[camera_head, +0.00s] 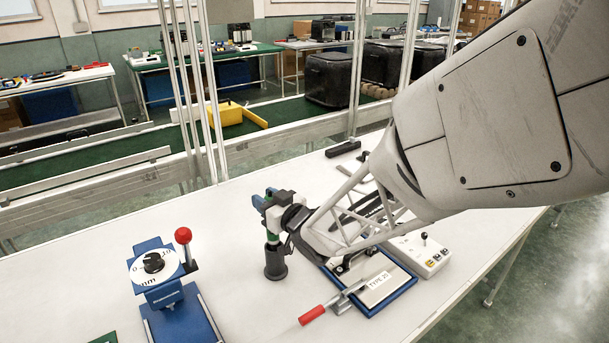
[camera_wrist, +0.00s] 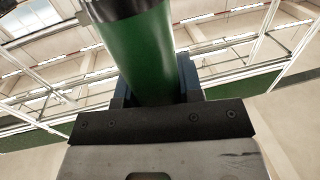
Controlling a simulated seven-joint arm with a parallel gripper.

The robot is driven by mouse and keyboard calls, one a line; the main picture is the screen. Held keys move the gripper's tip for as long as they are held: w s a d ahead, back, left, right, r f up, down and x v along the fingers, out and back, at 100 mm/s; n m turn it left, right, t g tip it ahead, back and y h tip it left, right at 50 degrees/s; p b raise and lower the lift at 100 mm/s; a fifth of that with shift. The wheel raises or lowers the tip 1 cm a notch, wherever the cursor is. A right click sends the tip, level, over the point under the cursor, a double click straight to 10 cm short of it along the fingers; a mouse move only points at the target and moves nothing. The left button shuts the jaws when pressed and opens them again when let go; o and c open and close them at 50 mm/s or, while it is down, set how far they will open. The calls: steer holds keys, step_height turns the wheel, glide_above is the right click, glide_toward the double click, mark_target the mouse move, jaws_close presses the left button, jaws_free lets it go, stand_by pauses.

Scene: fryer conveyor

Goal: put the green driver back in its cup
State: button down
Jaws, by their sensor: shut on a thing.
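The green driver (camera_head: 273,238) is held upright in my gripper (camera_head: 268,202), near the middle of the table. In the wrist view the green driver (camera_wrist: 148,55) is a thick green cylinder with a dark band at its end, between the blue fingers of my gripper (camera_wrist: 155,85). The dark cup (camera_head: 276,264) stands upright on the table directly below the driver. The driver's lower end meets the cup's mouth in the head view; how deep it sits inside is hidden. My gripper is shut on the driver above the cup.
A blue torque tester (camera_head: 157,272) with a red-knobbed lever stands to the left. A blue-edged fixture (camera_head: 372,283) with a red-handled clamp lies right of the cup, beside a white control box (camera_head: 422,252). A black block (camera_head: 343,149) lies behind.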

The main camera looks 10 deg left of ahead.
steer(key=shift+f, duration=1.9)
steer(key=c, duration=0.8)
jaws_free()
steer(key=shift+s+d, duration=0.15)
steer(key=shift+d, duration=0.1)
steer(key=v, duration=1.1)
steer(key=shift+s+d, duration=0.2)
